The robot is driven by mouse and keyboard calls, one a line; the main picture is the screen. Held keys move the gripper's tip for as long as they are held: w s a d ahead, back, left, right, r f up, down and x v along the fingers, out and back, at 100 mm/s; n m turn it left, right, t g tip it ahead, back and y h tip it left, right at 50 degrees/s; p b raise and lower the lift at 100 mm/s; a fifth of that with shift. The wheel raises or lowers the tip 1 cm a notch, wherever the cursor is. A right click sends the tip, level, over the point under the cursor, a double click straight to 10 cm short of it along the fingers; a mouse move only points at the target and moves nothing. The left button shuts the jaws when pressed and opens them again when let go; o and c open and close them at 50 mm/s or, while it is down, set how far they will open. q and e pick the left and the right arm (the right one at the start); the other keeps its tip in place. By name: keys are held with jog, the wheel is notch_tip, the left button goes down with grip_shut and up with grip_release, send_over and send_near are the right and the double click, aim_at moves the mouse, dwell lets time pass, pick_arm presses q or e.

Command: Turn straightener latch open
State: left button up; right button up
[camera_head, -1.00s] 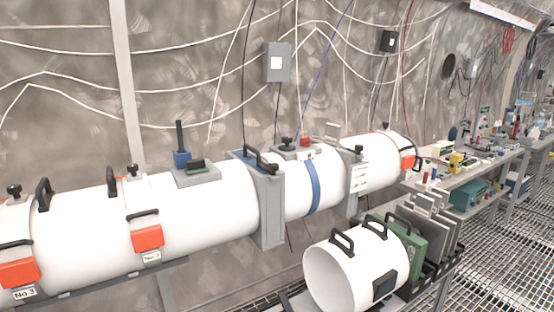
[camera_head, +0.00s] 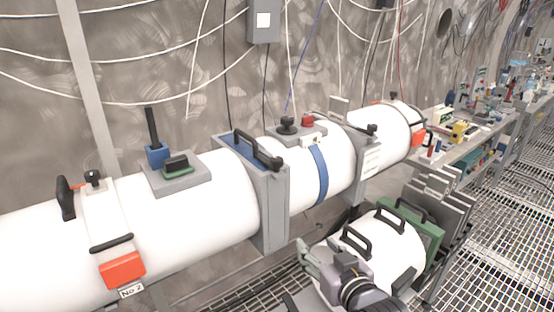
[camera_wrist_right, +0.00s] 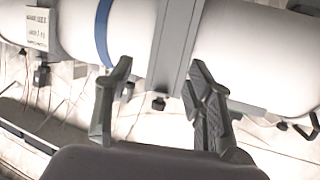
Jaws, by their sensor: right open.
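A grey frame (camera_head: 267,205) with a blue top and a black handle (camera_head: 255,148) clamps around the white tunnel pipe. A black knob (camera_head: 270,162) sits at the front end of that handle. A second black knob (camera_head: 372,130) is on the labelled frame to the right. I cannot tell for certain which is the straightener latch. My right gripper (camera_head: 326,256) is open and empty, below and in front of the pipe. In the right wrist view, the grey frame (camera_wrist_right: 175,45) and a black knob (camera_wrist_right: 158,103) show between the open fingers, apart from them. My left gripper is out of view.
A loose white drum section (camera_head: 385,240) with black handles stands behind my right gripper. A blue strap (camera_head: 319,178) rings the pipe. An orange latch box (camera_head: 122,270) is at lower left. A cluttered workbench (camera_head: 455,145) and grated floor (camera_head: 505,220) lie to the right.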

aim_at(279, 165)
jog(key=w+a+r+t+y, duration=0.1)
jog(key=a+r, duration=0.1)
jog(key=r, duration=0.4)
jog(key=w+a+r+t+y, duration=0.1)
jog(key=w+r+t, duration=0.1)
jog(key=r, duration=0.3)
pick_arm(q)
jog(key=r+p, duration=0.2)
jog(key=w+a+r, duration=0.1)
jog(key=shift+p, duration=0.4)
pick_arm(e)
jog(key=shift+n, duration=0.4)
jog(key=x, duration=1.6)
jog(key=shift+a, duration=0.15)
jog(key=shift+c, duration=0.6)
grip_shut()
